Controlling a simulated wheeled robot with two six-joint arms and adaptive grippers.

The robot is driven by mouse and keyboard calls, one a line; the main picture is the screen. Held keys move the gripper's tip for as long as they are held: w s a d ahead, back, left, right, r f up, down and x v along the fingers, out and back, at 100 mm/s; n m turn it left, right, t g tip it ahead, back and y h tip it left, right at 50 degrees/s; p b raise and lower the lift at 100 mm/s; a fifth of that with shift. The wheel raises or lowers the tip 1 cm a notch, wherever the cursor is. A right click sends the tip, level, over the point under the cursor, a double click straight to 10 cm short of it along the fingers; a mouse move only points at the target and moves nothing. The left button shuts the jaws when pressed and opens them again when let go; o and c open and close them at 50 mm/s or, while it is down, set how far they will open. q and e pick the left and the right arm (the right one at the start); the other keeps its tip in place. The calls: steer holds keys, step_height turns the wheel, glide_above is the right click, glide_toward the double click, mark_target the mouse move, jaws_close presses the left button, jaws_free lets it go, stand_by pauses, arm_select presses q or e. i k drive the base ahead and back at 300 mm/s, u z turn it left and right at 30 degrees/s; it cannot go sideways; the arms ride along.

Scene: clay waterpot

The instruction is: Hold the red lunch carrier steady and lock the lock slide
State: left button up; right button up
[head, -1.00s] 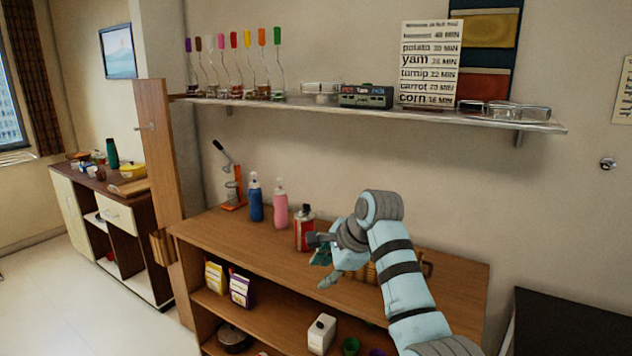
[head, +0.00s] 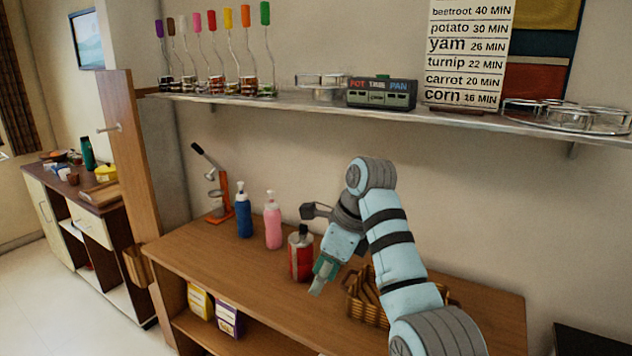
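A red canister with a black top and a pale band (head: 300,258) stands upright on the wooden counter; it looks like the lunch carrier. Its lock slide is too small to make out. My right gripper (head: 320,280) points downward just right of the canister, with its teal and pale fingertips near the canister's lower right side. I cannot tell whether they touch it or how far apart the fingers are. My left gripper is not in view.
A blue bottle (head: 243,212) and a pink bottle (head: 273,222) stand left of the canister. A wicker basket (head: 368,302) sits right of my gripper. An orange press (head: 219,195) stands at the back left. A shelf (head: 300,104) runs above. The counter's front left is clear.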

mark_target(303, 228)
steer(key=i, duration=1.15)
